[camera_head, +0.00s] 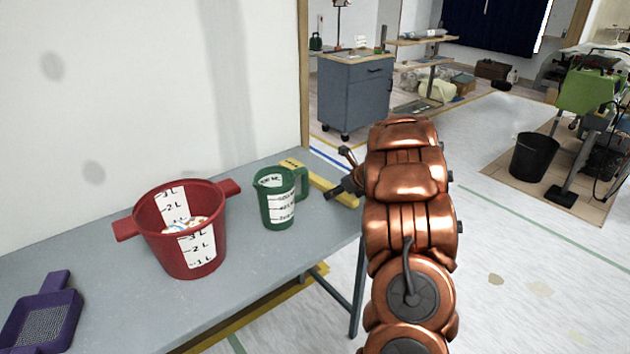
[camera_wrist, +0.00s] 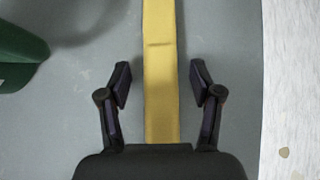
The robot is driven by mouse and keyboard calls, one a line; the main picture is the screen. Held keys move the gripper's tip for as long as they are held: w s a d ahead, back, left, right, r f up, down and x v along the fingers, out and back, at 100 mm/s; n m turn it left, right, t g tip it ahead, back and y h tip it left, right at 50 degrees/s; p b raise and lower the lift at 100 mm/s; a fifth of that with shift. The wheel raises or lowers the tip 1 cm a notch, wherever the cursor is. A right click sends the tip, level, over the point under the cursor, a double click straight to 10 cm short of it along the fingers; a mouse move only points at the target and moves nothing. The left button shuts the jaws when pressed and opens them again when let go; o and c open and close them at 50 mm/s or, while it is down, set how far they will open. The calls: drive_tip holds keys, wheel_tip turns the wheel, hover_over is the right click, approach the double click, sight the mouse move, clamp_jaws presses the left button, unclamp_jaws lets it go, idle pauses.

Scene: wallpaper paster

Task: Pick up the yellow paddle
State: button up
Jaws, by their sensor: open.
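The yellow paddle (camera_head: 322,184) is long and flat and lies on the grey table near its right end, beside the green cup. In the wrist view the paddle (camera_wrist: 161,75) runs up the middle of the picture. My gripper (camera_wrist: 160,82) is open, with one finger on each side of the paddle and a gap to it on both sides. In the head view my gripper (camera_head: 338,192) shows small at the near end of the paddle, and my copper-coloured arm hides part of it. I cannot tell how high the fingers are above the table.
The green measuring cup (camera_head: 280,203) stands close left of the paddle. A red bucket (camera_head: 190,243) and a purple sieve tray (camera_head: 42,318) are farther left on the table (camera_head: 240,278). The table's right edge is close to the paddle. A wall runs behind.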

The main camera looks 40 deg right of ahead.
drive_tip(key=shift+c, duration=0.3)
clamp_jaws()
idle(0.3)
drive_tip(key=shift+r, duration=0.1)
wheel_tip(320, 180, up, 10)
drive_tip(key=shift+f+p, duration=0.1)
drive_tip(key=shift+p, duration=0.6)
drive_tip(key=c, duration=0.6)
unclamp_jaws()
clamp_jaws()
drive_tip(key=shift+d, duration=0.1)
